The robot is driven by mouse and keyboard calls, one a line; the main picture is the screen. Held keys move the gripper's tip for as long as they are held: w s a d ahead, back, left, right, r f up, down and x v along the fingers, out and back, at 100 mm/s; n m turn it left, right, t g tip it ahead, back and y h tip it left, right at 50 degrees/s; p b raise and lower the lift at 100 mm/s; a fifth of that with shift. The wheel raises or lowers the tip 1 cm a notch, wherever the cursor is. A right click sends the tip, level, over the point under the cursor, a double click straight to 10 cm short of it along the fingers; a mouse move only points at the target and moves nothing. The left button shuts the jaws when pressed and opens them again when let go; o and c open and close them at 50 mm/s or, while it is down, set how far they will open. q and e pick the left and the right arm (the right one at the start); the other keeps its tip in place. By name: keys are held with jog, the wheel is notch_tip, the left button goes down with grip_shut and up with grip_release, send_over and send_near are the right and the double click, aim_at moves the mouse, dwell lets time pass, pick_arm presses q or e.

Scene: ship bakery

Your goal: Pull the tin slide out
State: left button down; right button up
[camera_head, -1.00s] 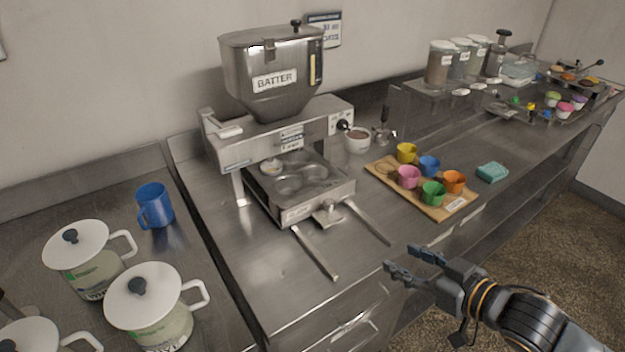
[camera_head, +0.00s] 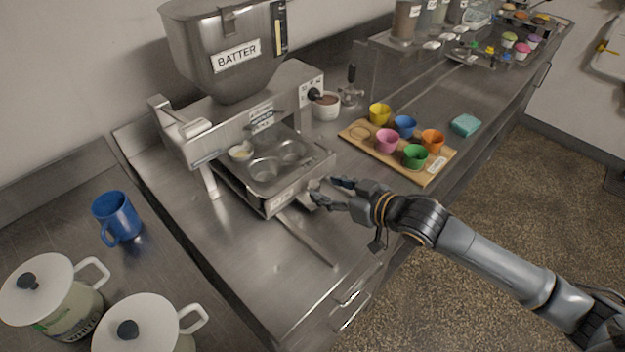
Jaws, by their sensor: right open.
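The tin slide (camera_head: 280,195) is a metal tray with round cups under the batter machine (camera_head: 240,125). Its front plate and a small front handle (camera_head: 312,187) face the counter's front edge. The fingers partly hide the handle and one rail. The left rail (camera_head: 305,240) runs forward on the counter. My left gripper is not in view.
A wooden board (camera_head: 362,130) with several coloured cups lies right of the machine. A blue mug (camera_head: 117,217) and white-lidded pots (camera_head: 55,290) stand at left. A teal block (camera_head: 465,125) lies beyond the board. The counter in front of the slide is clear apart from the rails.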

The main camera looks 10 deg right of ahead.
aim_at(316, 185)
jog(key=shift+x, duration=2.8)
grip_shut()
